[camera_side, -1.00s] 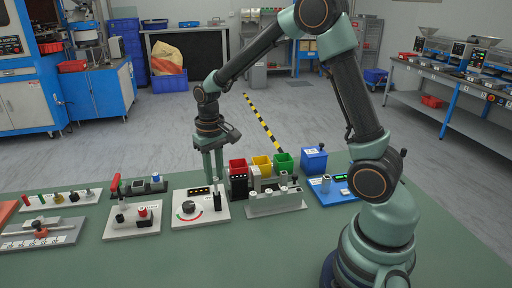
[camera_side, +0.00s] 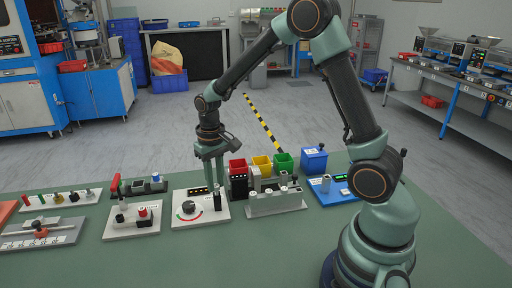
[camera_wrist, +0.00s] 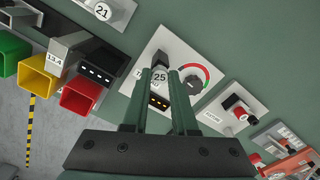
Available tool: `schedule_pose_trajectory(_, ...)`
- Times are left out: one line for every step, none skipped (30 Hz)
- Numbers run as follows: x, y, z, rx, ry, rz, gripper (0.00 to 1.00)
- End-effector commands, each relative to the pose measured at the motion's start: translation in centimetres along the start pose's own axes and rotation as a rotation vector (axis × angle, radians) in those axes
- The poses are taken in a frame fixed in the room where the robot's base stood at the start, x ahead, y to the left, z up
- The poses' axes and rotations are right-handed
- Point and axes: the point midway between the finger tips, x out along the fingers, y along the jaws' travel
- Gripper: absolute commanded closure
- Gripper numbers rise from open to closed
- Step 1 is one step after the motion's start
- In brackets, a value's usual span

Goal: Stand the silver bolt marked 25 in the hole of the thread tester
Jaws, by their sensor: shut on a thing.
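The bolt marked 25 (camera_wrist: 160,77) shows its round numbered face between my fingertips in the wrist view. My gripper (camera_wrist: 159,88) is shut on it. The thread tester (camera_wrist: 197,112) is a white plate with a black block, a dial with a red and green arc, and a row of lamps. In the side view, my gripper (camera_side: 212,183) points down over the back of the tester plate (camera_side: 182,222). The bolt cannot be made out there. The tester's hole is not clear in either view, and I cannot tell whether the bolt touches the tester.
Red (camera_side: 238,166), yellow (camera_side: 262,165) and green (camera_side: 284,163) bins stand behind and right of the tester. A grey fixture (camera_side: 276,204) is close on its right. Another white plate (camera_side: 131,221) is on its left. The green bench front is clear.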

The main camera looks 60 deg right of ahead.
Motion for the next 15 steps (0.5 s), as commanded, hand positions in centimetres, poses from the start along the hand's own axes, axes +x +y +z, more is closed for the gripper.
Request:
schedule_pose_trajectory(0.05, 0.00, 0.00, 0.000, 0.000, 0.000, 1.00)
schedule_pose_trajectory(0.05, 0.00, 0.00, 0.000, 0.000, 0.000, 1.00)
schedule_pose_trajectory(0.05, 0.00, 0.00, 0.000, 0.000, 0.000, 1.00)
schedule_pose_trajectory(0.05, 0.00, 0.00, 0.000, 0.000, 0.000, 1.00)
schedule_pose_trajectory(0.04, 0.00, 0.00, 0.000, 0.000, 0.000, 1.00)
schedule_pose_trajectory(0.04, 0.00, -0.01, 0.000, 0.000, 0.000, 1.00)
schedule_pose_trajectory(0.04, 0.00, -0.01, 0.000, 0.000, 0.000, 1.00)
schedule_pose_trajectory(0.03, 0.00, -0.01, 0.000, 0.001, 0.000, 0.66)
schedule_pose_trajectory(0.03, 0.00, -0.01, 0.000, 0.001, 0.000, 0.51)
schedule_pose_trajectory(0.03, 0.00, -0.01, 0.000, 0.001, 0.000, 0.40)
schedule_pose_trajectory(0.03, 0.00, -0.02, 0.000, 0.001, 0.000, 0.39)
schedule_pose_trajectory(0.03, 0.00, -0.02, 0.000, 0.001, 0.000, 0.39)
schedule_pose_trajectory(0.02, 0.00, -0.02, 0.000, 0.001, 0.000, 0.39)
schedule_pose_trajectory(0.02, 0.00, -0.02, 0.000, 0.001, 0.000, 0.39)
schedule_pose_trajectory(0.02, 0.00, -0.02, 0.000, 0.001, 0.000, 0.39)
